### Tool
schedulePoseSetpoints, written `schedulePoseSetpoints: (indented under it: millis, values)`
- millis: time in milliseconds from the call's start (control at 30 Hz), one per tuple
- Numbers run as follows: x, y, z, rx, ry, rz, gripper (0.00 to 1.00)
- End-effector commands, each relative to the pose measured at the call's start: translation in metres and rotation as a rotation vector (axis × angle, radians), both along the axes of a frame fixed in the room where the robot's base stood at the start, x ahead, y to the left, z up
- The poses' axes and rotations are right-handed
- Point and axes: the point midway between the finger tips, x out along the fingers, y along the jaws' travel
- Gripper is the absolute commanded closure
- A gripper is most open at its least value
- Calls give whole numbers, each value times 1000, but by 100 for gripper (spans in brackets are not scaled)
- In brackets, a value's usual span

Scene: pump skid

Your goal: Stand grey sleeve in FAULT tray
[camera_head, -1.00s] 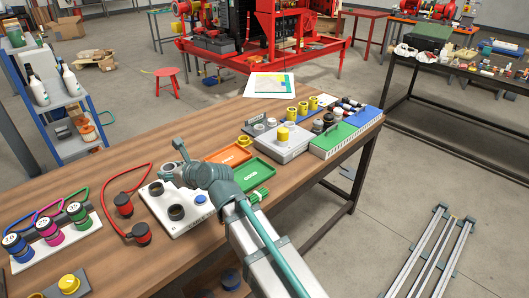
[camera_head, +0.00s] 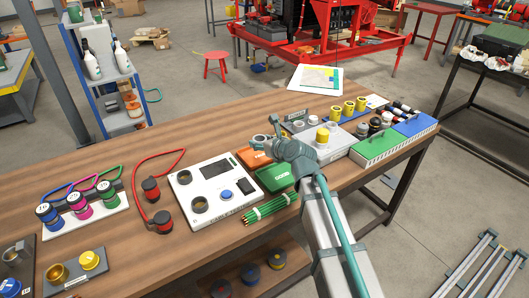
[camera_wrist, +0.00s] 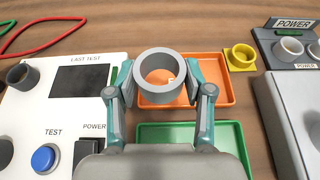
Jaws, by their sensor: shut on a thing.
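The grey sleeve (camera_wrist: 163,98) is a short open ring, held upright between the two fingers of my gripper (camera_wrist: 161,78) in the wrist view. It is over the orange tray (camera_wrist: 222,92), with bare tray floor around it; the gap below it is hard to judge. The sleeve is small there and partly covered.
A green tray (camera_wrist: 190,133) lies just nearer than the orange one. The white test panel (camera_wrist: 38,108) with a blue button is at left. A yellow ring (camera_wrist: 241,58) and a grey POWER holder (camera_wrist: 290,48) stand at right. Green rods (camera_head: 270,208) lie in front.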

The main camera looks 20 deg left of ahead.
Motion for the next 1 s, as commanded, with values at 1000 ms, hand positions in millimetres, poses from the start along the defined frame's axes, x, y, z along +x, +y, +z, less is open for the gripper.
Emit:
schedulePoseSetpoints:
  millis: [1000]
  values:
    - [68,19,-100,1,-1,0,72]
